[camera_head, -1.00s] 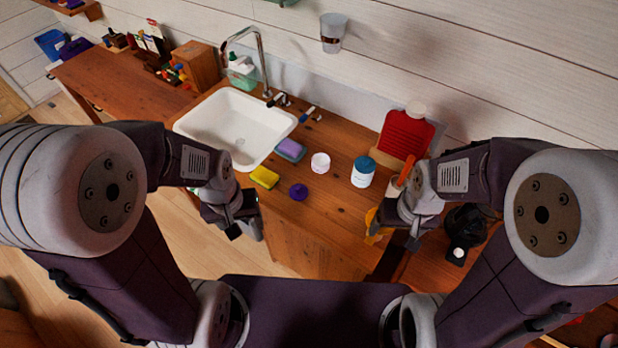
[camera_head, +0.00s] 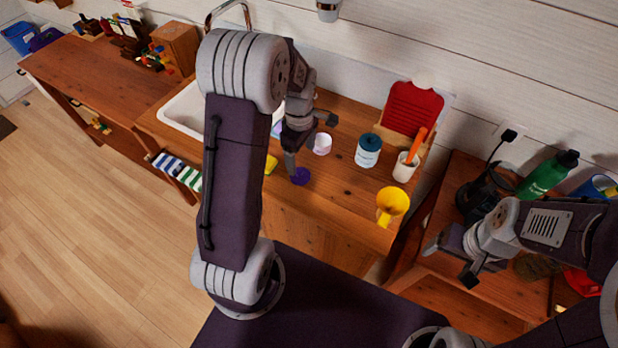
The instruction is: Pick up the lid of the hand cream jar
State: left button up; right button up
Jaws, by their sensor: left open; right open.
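A small purple lid (camera_head: 301,177) lies on the wooden counter near its front edge. A small pale jar (camera_head: 322,146), which looks like the hand cream jar, stands just behind it to the right. My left gripper (camera_head: 311,147) is open, with one finger pointing down close to the lid and the other beyond the jar's back left side. I cannot tell whether the near finger touches the lid. My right gripper (camera_head: 450,264) is open and empty over the lower wooden table at the right, away from the lid.
A white jar with a blue lid (camera_head: 368,150), a yellow cup (camera_head: 391,204) and a white cup with an orange handle (camera_head: 405,168) stand to the right. A yellow sponge (camera_head: 271,165) is left of the lid. My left arm partly hides the sink (camera_head: 180,112).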

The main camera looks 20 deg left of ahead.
aim_at(301, 172)
pick_arm(q)
jog(key=f, duration=0.3)
jog(key=shift+s, duration=0.2)
jog(key=shift+w+f, duration=0.2)
jog(key=shift+f, duration=0.2)
jog(key=f, duration=0.4)
jog(key=shift+s+d+f, duration=0.1)
jog(key=shift+s+f, duration=0.1)
jog(key=shift+f, duration=0.2)
jog(key=shift+w+f, duration=0.1)
jog(key=shift+f, duration=0.1)
jog(key=c, duration=1.4)
